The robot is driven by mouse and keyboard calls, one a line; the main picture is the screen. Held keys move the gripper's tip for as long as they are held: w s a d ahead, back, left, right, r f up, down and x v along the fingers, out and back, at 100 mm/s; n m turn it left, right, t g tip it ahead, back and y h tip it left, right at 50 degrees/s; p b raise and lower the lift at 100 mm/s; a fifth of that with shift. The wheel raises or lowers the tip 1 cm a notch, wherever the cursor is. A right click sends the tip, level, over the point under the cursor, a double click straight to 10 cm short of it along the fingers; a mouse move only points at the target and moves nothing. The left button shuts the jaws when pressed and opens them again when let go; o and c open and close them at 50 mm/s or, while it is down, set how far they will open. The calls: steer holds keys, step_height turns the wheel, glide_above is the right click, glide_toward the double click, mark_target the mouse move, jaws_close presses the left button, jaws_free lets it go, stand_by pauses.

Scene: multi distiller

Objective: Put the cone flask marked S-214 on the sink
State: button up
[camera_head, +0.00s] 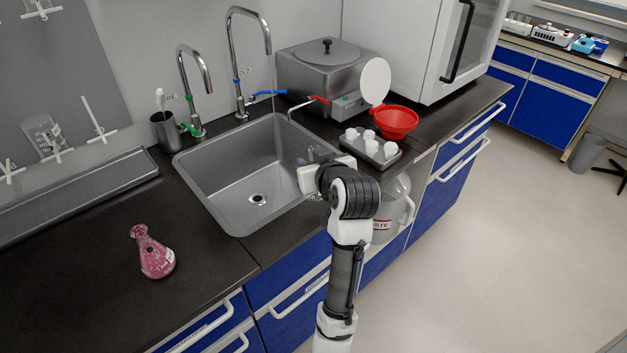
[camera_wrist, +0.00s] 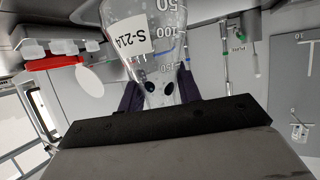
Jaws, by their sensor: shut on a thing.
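The clear glass cone flask marked S-214 (camera_wrist: 160,40) fills the upper middle of the wrist view, with its white label and volume marks facing the camera. My gripper (camera_wrist: 160,92) is shut on it, with one dark finger on each side of the glass. In the head view my gripper (camera_head: 314,156) is over the right side of the steel sink (camera_head: 222,165). The flask is mostly hidden there behind my wrist and arm, so its height above the sink cannot be told. The sink basin is empty around the drain.
A flask of pink liquid (camera_head: 152,254) stands on the counter left of the sink. Taps (camera_head: 240,75) rise behind the basin. A rack of white containers (camera_head: 370,148), a red funnel (camera_head: 397,121) and a steel water bath (camera_head: 320,80) stand to the right.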

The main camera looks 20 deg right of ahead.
steer(key=shift+f, duration=2.85)
steer(key=shift+f, duration=0.1)
steer(key=o, duration=1.1)
steer(key=shift+r, duration=0.2)
steer(key=b+v, duration=0.1)
steer(key=v, duration=1.1)
steer(key=shift+f, duration=0.1)
